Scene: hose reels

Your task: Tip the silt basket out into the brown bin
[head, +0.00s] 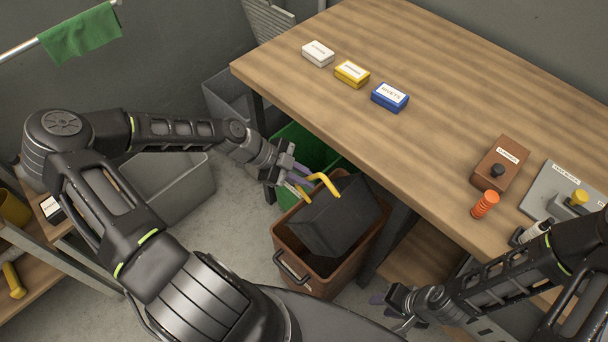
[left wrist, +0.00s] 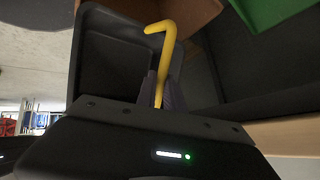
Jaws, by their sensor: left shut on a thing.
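The silt basket (head: 340,218) is a dark box with a yellow bent handle (head: 328,183). It is tilted over the mouth of the brown bin (head: 289,244), overlapping its rim in the head view. My left gripper (head: 292,184) is shut on the yellow handle, which stands between its fingers in the left wrist view (left wrist: 155,75). That view shows the basket's dark walls (left wrist: 90,60); I cannot tell whether silt is inside. The bin's inside is mostly hidden by the basket. My right gripper (head: 393,312) hangs low by the table's front, apparently open and empty.
A green bin (head: 304,150) stands just behind the brown bin, and a grey bin (head: 180,190) to the left. The wooden table (head: 420,60) carries small labelled boxes, an orange spring (head: 485,204) and a control box (head: 499,163). Its edge is close right of the basket.

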